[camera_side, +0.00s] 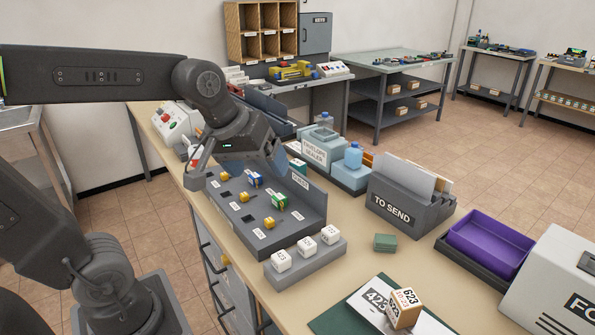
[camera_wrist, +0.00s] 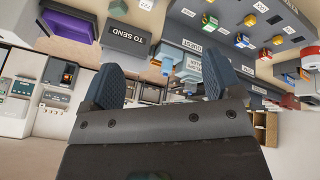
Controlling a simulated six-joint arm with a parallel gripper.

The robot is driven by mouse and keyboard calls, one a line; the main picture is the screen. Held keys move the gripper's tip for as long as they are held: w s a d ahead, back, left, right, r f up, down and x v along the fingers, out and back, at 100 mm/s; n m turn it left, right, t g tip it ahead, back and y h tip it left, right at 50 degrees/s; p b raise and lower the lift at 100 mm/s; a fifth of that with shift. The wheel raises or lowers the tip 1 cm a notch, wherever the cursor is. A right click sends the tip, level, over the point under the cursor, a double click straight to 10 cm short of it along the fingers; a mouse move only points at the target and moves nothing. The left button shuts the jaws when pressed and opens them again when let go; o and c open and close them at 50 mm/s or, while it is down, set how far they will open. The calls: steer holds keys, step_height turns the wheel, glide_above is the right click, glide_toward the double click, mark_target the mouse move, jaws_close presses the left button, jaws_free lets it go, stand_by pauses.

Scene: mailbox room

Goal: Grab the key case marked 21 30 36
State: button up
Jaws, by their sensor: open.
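The labels are too small to read, so I cannot tell which case is marked 21 30 36. My gripper (camera_wrist: 162,82) is open and empty. In the side view it hangs over the far part of the board and hides some of it.
White numbered cubes (camera_side: 306,246) stand on a grey block before the board. Bare tabletop lies between the cubes and the holder.

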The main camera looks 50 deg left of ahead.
steer(key=w+a+n, duration=0.7)
steer(key=w+n, duration=0.3)
steer(key=w, duration=0.2)
steer(key=n+g, duration=0.1)
steer(key=n, duration=2)
glide_above(296, 162)
steer(key=s+d, duration=0.1)
steer(key=s, duration=0.4)
step_height(296, 162, down, 14)
steer(key=r, duration=0.1)
steer(key=x, duration=0.8)
steer(key=shift+w+f, duration=0.15)
steer(key=shift+w, duration=0.05)
steer(key=shift+a+x, duration=0.1)
steer(key=shift+x, duration=1.3)
steer(key=shift+a+x, duration=0.15)
steer(key=shift+x, duration=1.25)
steer(key=shift+c, duration=0.4)
steer(key=c, duration=1)
steer(key=shift+o, duration=0.2)
